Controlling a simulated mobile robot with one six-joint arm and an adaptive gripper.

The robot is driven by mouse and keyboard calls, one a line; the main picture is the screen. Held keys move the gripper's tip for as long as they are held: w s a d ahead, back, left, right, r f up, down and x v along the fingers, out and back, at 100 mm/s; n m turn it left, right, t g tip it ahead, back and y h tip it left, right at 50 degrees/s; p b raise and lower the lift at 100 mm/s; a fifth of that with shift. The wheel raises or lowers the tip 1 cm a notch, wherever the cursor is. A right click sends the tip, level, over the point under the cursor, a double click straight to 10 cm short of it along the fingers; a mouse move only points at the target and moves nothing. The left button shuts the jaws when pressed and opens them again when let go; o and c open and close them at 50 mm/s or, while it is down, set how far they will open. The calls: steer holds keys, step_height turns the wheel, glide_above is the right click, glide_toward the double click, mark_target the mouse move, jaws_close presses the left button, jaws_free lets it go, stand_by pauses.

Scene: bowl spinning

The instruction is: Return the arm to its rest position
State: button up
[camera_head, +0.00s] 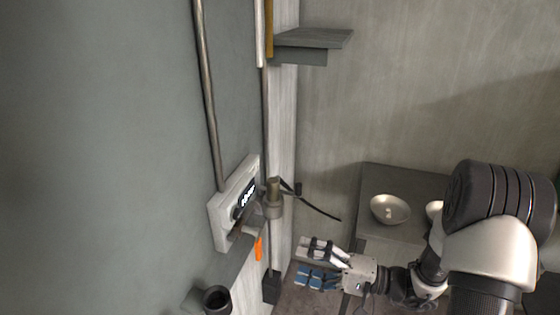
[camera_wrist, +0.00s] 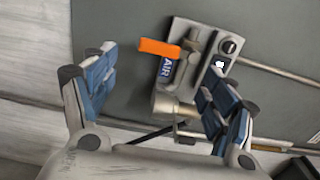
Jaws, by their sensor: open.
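My gripper (camera_head: 299,260) is open and empty in the head view, with its white and blue-padded fingers pointing left toward the wall. My arm comes in from the lower right and is bent.
A wall-mounted control box (camera_head: 235,203) with a display and an orange lever (camera_head: 258,248) is left of my gripper; the lever (camera_wrist: 158,48) also shows in the wrist view. A metal bowl (camera_head: 390,209) rests on a dark surface (camera_head: 372,177). A shelf (camera_head: 313,39) juts out above.

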steer(key=s+a+r+n+g+h, duration=0.2)
steer(key=s+a+r+g+h, duration=0.15)
steer(key=s, duration=0.35)
steer(key=s+a+r+n+g+h, duration=0.2)
steer(key=s+a+r+g+h, duration=0.1)
steer(key=s+g, duration=0.3)
steer(key=s+d+r+t+h, duration=0.4)
steer(key=s+d+t+h, duration=0.3)
steer(key=d+h, duration=0.3)
steer(key=shift+s+d+r, duration=0.4)
steer(key=shift+s+d, duration=0.05)
steer(key=shift+s, duration=0.05)
